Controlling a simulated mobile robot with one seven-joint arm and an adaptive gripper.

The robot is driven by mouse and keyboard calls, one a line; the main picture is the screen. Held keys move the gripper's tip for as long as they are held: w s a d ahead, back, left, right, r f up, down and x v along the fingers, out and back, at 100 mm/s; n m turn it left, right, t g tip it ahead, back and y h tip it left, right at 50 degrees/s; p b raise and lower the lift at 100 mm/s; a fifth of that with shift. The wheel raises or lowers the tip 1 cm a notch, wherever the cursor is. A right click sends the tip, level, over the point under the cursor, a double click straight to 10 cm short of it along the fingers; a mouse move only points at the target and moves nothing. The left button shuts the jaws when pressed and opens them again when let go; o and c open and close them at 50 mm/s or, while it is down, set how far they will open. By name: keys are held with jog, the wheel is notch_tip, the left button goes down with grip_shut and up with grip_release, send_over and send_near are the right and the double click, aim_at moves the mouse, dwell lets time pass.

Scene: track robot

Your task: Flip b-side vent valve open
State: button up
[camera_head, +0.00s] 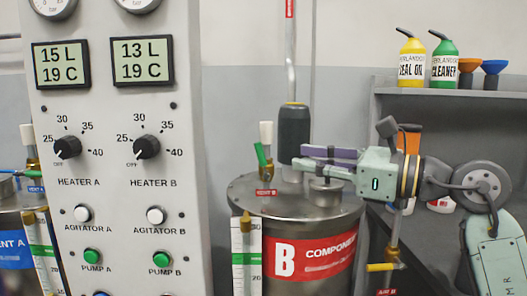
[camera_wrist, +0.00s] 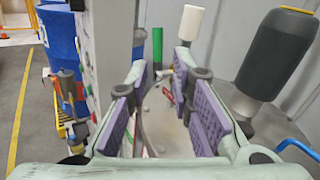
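The B-side vent valve (camera_head: 267,160) stands on the lid of the B tank, with a white cap on top. Its green handle (camera_head: 261,154) points up, leaning left, beside the brass body. A red VENT B tag (camera_head: 266,192) is below it. In the wrist view the green handle (camera_wrist: 157,48) stands upright beyond the fingertips, left of the white cap (camera_wrist: 190,22). My gripper (camera_head: 301,160) points left towards the valve from the right and is apart from it. It is open and empty, its purple pads spread in the wrist view (camera_wrist: 163,80).
A dark cylinder on a pipe (camera_head: 294,132) rises behind the fingertips, close to them. The B tank (camera_head: 340,250) is below my gripper. The heater control panel (camera_head: 115,150) stands left of the valve. A shelf (camera_head: 405,91) with bottles is at right.

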aim_at(261, 154)
jog(key=p+x, duration=0.2)
jog(key=x, duration=0.8)
jog(key=shift+a, duration=0.25)
jog(key=shift+c, duration=0.2)
grip_shut()
